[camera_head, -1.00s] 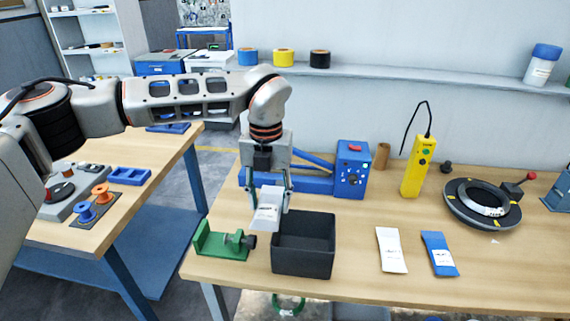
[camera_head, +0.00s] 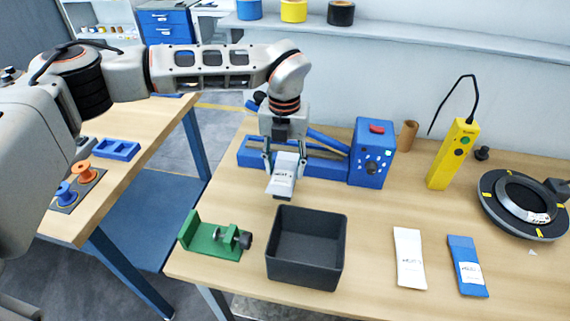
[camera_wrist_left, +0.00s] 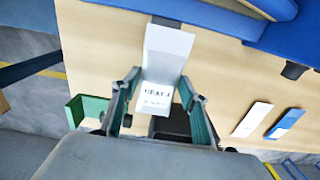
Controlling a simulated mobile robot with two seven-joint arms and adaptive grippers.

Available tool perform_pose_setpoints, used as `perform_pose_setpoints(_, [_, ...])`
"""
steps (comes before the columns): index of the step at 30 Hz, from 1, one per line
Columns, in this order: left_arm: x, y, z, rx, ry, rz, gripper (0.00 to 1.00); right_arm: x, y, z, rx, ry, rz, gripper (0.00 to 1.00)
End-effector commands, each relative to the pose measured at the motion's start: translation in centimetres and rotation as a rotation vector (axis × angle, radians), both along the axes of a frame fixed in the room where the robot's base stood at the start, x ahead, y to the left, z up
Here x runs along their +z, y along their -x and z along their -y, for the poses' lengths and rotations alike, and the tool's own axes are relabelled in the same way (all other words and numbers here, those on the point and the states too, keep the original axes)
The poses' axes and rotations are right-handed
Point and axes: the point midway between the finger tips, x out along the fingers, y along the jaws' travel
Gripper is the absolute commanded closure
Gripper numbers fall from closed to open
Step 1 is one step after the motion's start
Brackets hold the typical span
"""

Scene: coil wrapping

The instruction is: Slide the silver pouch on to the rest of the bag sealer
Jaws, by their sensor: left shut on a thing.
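My left gripper (camera_head: 284,165) is shut on the silver pouch (camera_head: 281,186), which hangs tilted toward the front with printed text on it. In the left wrist view the pouch (camera_wrist_left: 165,62) sits between the two fingers. The blue bag sealer (camera_head: 372,157) stands at the back of the bench, with a control box on the right and a long low body and arm reaching left. The gripper and pouch are in front of that low body and hide part of it. I cannot tell whether the pouch touches the sealer. My right gripper is not in view.
A black bin (camera_head: 306,273) stands in front of the pouch, with a green clamp (camera_head: 208,238) to its left. A white pouch (camera_head: 409,258) and a blue pouch (camera_head: 467,266) lie to the right. A yellow handheld device (camera_head: 452,155) and a round black coil fixture (camera_head: 500,208) stand farther right.

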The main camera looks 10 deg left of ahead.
Motion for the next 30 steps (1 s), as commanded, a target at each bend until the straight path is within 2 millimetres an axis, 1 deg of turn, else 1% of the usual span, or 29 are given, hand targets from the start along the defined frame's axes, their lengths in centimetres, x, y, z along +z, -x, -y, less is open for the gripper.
perform_pose_setpoints(4, [0.0,-0.1,0.0,0.001,-0.001,0.000,0.78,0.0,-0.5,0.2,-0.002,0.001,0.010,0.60])
perform_pose_setpoints(8, [-0.5,-0.5,0.0,0.002,-0.001,-0.001,0.78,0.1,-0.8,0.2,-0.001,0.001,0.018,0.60])
perform_pose_setpoints(23, [-3.2,-3.1,0.0,0.002,-0.001,-0.001,0.78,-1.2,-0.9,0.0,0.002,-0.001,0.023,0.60])
perform_pose_setpoints(30, [-3.1,-4.8,0.0,0.002,-0.001,0.000,0.78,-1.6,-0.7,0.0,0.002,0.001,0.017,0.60])
